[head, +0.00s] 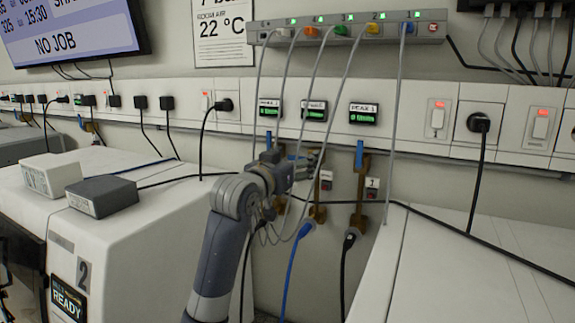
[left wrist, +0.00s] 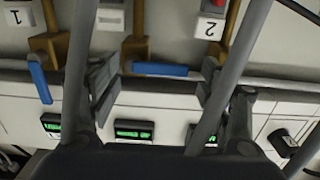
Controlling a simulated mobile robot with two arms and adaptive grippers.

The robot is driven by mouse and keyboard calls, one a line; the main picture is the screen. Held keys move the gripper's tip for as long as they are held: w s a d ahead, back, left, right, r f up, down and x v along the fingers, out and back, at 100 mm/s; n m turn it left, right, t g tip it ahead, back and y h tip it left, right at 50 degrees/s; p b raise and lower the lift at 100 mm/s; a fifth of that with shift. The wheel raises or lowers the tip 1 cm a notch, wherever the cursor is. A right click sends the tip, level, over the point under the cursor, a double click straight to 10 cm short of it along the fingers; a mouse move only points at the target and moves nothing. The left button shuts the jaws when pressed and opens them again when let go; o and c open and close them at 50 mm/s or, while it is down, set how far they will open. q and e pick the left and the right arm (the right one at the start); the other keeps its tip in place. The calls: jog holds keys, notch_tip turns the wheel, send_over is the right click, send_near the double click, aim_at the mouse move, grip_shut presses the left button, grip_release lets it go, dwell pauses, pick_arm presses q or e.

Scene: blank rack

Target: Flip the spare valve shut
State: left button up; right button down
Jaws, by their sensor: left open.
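Three brass valves with blue levers sit on the wall below small meters. In the head view, the left lever (head: 268,140) and right lever (head: 360,153) stand upright. My left gripper (head: 306,166) reaches the middle valve (head: 318,212) and hides most of its lever. In the left wrist view, turned upside down, the middle lever (left wrist: 160,69) lies crosswise to its brass body (left wrist: 136,47). It shows between the spread fingers of my left gripper (left wrist: 160,80); contact cannot be told. Which valve is labelled spare is unreadable. My right gripper is out of view.
Grey cables hang in front of the valves from a port strip (head: 345,28). Blue and black hoses drop below. A white cabinet (head: 140,230) stands left, carrying two small boxes, and a white surface (head: 480,270) stands right. Tags (left wrist: 210,27) sit beside the valves.

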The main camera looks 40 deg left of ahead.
pick_arm(q)
jog(key=v, duration=1.1)
jog(key=shift+s, duration=0.1)
